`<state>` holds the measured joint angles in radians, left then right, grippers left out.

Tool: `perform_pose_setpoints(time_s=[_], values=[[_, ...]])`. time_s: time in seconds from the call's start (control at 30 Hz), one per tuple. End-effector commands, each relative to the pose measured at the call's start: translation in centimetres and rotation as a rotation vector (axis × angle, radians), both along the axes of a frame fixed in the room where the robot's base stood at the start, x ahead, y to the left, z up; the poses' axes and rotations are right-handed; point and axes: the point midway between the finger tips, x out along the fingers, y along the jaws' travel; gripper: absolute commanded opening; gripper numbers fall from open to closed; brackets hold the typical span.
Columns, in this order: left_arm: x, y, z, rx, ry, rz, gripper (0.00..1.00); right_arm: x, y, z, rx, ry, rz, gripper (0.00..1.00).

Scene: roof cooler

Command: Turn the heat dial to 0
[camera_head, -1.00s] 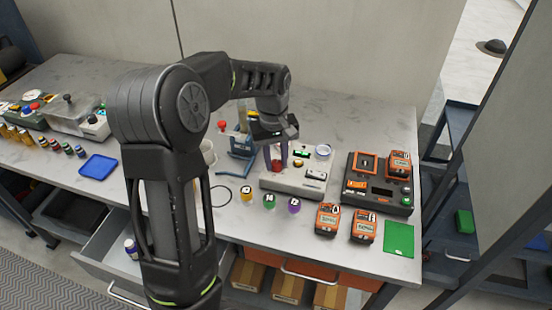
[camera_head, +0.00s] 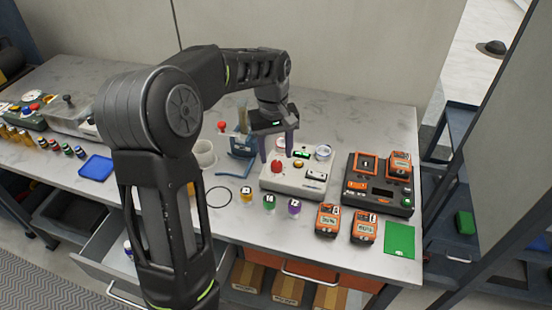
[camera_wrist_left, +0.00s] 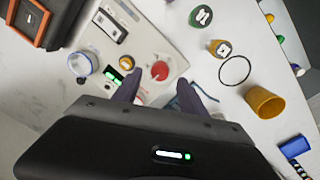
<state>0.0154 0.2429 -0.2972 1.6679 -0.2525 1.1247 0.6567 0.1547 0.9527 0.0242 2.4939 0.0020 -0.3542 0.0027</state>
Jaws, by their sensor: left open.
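The red round dial (camera_head: 277,167) sits on the left part of a pale control box (camera_head: 290,187) on the bench. I take it for the heat dial; its pointer and marks are too small to read. It also shows in the left wrist view (camera_wrist_left: 160,71). My left gripper (camera_head: 277,156) is open and empty, its dark fingers spread above and behind the dial. In the left wrist view the fingertips (camera_wrist_left: 158,83) stand on either side of the dial, apart from it. The box also has a green-lit display (camera_head: 301,154) and an orange button (camera_head: 298,164). My right gripper is not in view.
An orange-black charger station (camera_head: 378,200) stands right of the box. Yellow, green and purple capped jars (camera_head: 269,202) stand in front. An open drawer (camera_head: 105,255) is below.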

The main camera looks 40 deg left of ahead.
Motion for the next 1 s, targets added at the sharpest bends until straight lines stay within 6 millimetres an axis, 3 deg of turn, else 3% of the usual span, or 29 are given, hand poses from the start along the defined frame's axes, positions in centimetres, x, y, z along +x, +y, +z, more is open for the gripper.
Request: perform_pose_setpoints(time_s=[0.1, 0.3, 1.0], values=[[0.0, 0.1, 2.1, 0.000, -0.004, 0.000, 0.50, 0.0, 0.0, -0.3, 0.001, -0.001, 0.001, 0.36], [-0.1, 0.1, 4.3, 0.000, -0.001, 0.000, 0.50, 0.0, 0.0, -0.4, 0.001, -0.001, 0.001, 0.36], [-0.2, 0.1, 4.5, 0.000, 0.000, 0.000, 0.50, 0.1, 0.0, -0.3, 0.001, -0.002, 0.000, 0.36]])
